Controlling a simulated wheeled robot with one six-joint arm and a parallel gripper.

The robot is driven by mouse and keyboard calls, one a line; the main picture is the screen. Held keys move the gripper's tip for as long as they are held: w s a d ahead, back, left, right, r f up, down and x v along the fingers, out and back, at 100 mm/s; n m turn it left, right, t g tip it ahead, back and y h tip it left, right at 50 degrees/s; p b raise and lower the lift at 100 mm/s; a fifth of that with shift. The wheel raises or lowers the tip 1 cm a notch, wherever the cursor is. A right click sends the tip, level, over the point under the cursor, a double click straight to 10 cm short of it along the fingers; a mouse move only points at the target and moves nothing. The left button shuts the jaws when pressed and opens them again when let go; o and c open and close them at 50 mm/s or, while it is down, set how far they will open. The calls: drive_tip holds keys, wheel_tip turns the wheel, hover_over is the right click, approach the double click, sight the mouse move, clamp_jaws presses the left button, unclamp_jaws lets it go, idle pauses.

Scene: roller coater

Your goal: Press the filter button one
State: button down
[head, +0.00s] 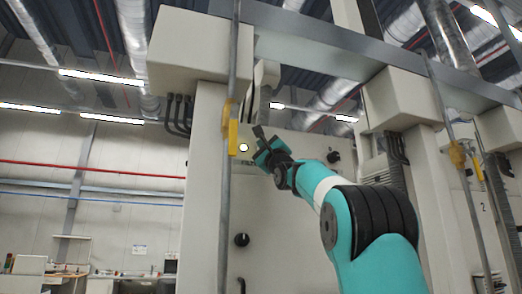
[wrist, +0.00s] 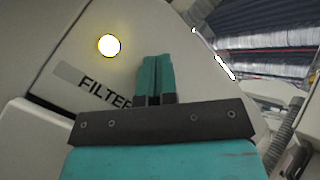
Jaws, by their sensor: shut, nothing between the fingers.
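In the head view the lit button (head: 243,147) shows small on the tall white cabinet, left of my gripper. My gripper (wrist: 155,60) is shut and empty, its teal fingers together, to the right of the button in the wrist view. In the head view my gripper (head: 262,140) is raised near the panel. I cannot tell whether it touches the panel.
A vertical grey post (head: 228,190) with a yellow piece (head: 232,137) stands just left of the button. Black knobs (head: 241,239) sit on the cabinet face (head: 275,215). A boxy beam housing (head: 188,52) overhangs above. A second cabinet numbered 2 stands at right.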

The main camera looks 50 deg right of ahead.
drive_tip(key=shift+w+d, duration=0.1)
drive_tip(key=shift+w+d, duration=0.15)
drive_tip(key=shift+w, duration=0.1)
drive_tip(key=shift+w+d, duration=0.25)
drive_tip(key=shift+w, duration=0.2)
idle(0.9)
drive_tip(key=shift+s, duration=0.15)
drive_tip(key=shift+s+a+b, duration=0.45)
drive_tip(key=shift+s+b, duration=0.2)
drive_tip(key=s+a+b, duration=0.1)
drive_tip(key=s+b, duration=0.1)
drive_tip(key=s, duration=0.1)
drive_tip(key=s+a+b, duration=0.1)
drive_tip(key=shift+s+a, duration=0.15)
drive_tip(key=shift+a, duration=0.2)
